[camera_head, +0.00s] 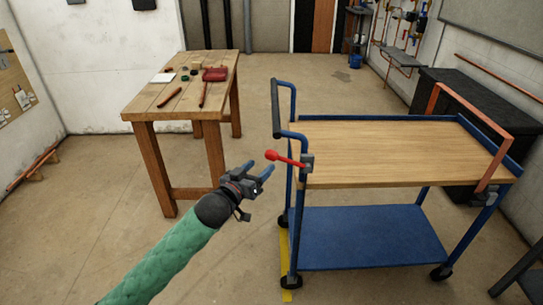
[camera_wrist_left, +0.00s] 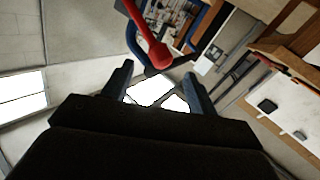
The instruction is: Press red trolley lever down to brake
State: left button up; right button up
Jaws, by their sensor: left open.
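The red trolley lever (camera_head: 285,158) sticks out to the left from a dark bracket (camera_head: 307,163) on the trolley's near left corner, its round knob at the free end, slightly raised. My left gripper (camera_head: 257,178) is open and empty, just left of the knob and a little below it in the head view. In the left wrist view the red knob (camera_wrist_left: 159,55) shows beyond the gap between my open fingers (camera_wrist_left: 158,85), apart from them. The blue-framed trolley (camera_head: 372,240) has a wooden top. My right gripper is in neither view.
A wooden workbench (camera_head: 150,105) with tools stands at the left back. The trolley's blue push handle (camera_head: 275,108) rises close by the lever. A black cabinet (camera_head: 455,100) stands behind the trolley at right. Floor between bench and trolley is clear.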

aim_at(271, 158)
pick_arm(q)
jog(key=p+x, duration=0.1)
jog(key=x, duration=0.6)
jog(key=shift+p, duration=0.3)
jog(key=shift+w+d+f, duration=0.1)
jog(key=shift+w+d, duration=0.05)
jog(key=shift+w, duration=0.15)
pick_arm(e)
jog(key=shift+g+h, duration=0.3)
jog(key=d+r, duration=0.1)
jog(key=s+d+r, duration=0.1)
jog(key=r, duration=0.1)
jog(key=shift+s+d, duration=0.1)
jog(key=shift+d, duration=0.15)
pick_arm(q)
jog(key=shift+c, duration=0.5)
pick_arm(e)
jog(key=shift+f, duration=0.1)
